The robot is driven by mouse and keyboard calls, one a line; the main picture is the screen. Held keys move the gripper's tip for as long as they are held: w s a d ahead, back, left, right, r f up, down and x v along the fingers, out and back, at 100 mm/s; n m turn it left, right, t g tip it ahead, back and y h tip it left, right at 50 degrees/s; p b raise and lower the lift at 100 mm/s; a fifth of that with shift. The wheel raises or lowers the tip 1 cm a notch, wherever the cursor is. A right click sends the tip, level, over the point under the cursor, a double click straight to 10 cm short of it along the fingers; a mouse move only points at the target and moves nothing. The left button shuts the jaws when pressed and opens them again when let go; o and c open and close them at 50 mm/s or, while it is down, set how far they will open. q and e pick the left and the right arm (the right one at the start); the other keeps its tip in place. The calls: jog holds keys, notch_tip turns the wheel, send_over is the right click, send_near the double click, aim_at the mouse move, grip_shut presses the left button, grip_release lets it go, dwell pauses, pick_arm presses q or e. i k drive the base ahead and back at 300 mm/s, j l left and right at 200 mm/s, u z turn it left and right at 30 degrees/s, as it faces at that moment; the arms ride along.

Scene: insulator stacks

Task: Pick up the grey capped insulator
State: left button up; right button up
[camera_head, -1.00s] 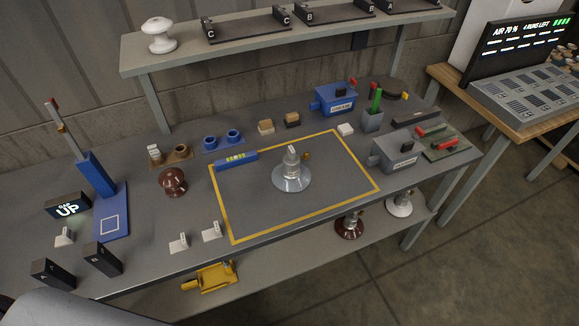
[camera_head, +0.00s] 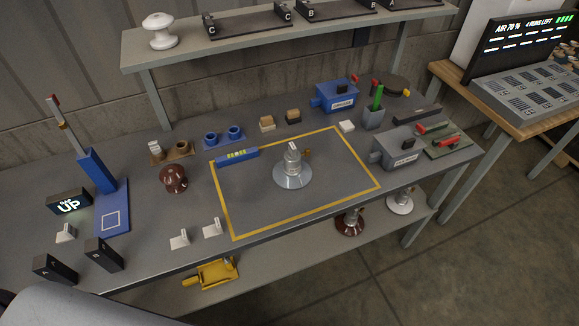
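A grey insulator (camera_head: 293,176) with a metal cap on top stands upright inside the yellow-outlined area of the grey workbench (camera_head: 270,217). A small brass-coloured part sits at the right of its cap. A brown capped insulator (camera_head: 350,222) and a white capped insulator (camera_head: 400,201) stand on the lower shelf at the right. Neither of my grippers is in view.
A blue level tool (camera_head: 237,157) lies at the outline's back left corner. A blue machine (camera_head: 336,96) and a grey machine (camera_head: 398,149) stand at the back and right. A blue stand (camera_head: 99,175) and black blocks (camera_head: 103,255) are at the left. The outlined front is clear.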

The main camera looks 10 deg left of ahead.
aim_at(296, 174)
jog(key=i+l+u, duration=0.25)
jog(key=u, duration=0.15)
jog(key=i+l+u, duration=0.2)
jog(key=l+u, duration=0.15)
jog(key=i+l+u, duration=0.15)
jog(key=l+u, duration=0.25)
jog(key=l, duration=0.1)
